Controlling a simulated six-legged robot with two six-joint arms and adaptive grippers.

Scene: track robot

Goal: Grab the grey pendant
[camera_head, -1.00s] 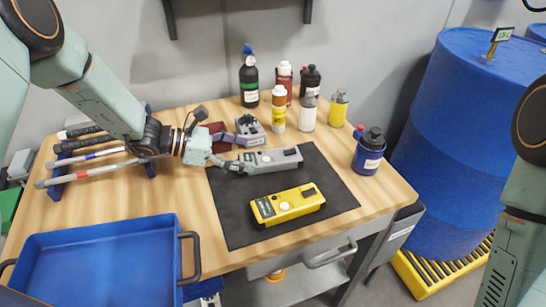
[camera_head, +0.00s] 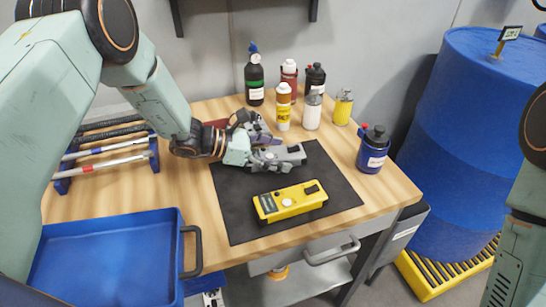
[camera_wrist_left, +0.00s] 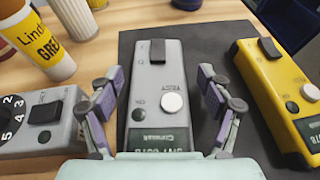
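The grey pendant (camera_head: 292,155) lies on the dark mat (camera_head: 235,222) on the wooden workbench; my left gripper covers its left part in the head view. In the left wrist view the grey pendant (camera_wrist_left: 158,88) points away from me, with a black switch, a pale round button and a small display. My left gripper (camera_head: 268,150) is low over it. In the wrist view the left gripper's fingers (camera_wrist_left: 163,95) are spread, one on each side of the pendant; whether they touch it I cannot tell. My right arm shows at the right edge, its gripper out of frame.
A yellow pendant (camera_head: 290,202) lies beside the grey one. A grey device with a dial (camera_wrist_left: 40,120) lies on the other side. Several bottles (camera_head: 283,105) stand behind, and a blue bottle (camera_head: 372,150) stands right. A blue tray (camera_head: 105,228) is at front left.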

